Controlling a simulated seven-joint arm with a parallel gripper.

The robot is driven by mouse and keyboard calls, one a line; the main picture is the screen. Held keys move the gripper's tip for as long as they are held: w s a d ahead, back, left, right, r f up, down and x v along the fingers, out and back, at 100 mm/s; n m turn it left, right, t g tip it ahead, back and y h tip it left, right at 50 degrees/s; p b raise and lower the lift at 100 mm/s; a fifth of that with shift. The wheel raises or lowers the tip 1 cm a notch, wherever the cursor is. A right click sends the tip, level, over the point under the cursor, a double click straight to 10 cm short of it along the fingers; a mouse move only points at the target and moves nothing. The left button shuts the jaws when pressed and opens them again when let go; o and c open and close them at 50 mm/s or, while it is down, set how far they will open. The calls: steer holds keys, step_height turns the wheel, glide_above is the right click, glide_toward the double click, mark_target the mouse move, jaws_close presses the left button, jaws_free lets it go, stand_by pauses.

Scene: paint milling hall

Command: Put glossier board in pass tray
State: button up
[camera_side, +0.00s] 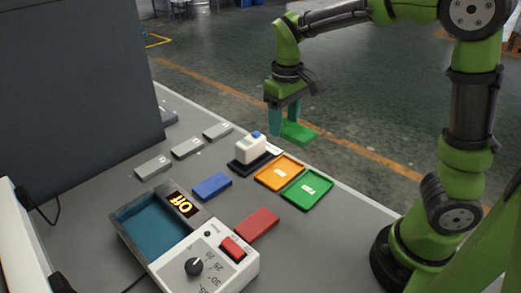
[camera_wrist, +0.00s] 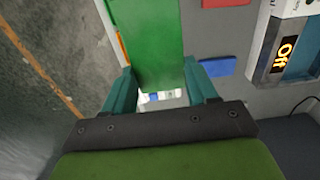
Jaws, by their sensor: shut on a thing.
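My gripper (camera_side: 284,122) is shut on a green board (camera_side: 299,133), held level in the air above and behind the trays. In the wrist view the green board (camera_wrist: 146,40) reaches forward from between the teal fingers. A green tray (camera_side: 307,189) and an orange tray (camera_side: 278,172) lie side by side on the table, each with a white label too small to read. A blue board (camera_side: 212,186) and a red board (camera_side: 257,224) lie flat on the table. I cannot tell from these views which board is glossier.
A white instrument with a blue top (camera_side: 250,150) stands on a black base beside the orange tray. A control box (camera_side: 215,262) with a teal bay, dial and lit "Off" display stands in front. Several grey blocks (camera_side: 187,148) lie at left, near a dark panel (camera_side: 75,80).

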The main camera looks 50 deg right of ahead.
steer(key=shift+d, duration=0.1)
steer(key=s+d+f+m, duration=0.3)
steer(key=m, duration=1.5)
glide_above(313, 185)
step_height(313, 185, down, 6)
step_height(313, 185, down, 8)
steer(key=shift+d+r, duration=0.1)
steer(key=shift+f, duration=0.6)
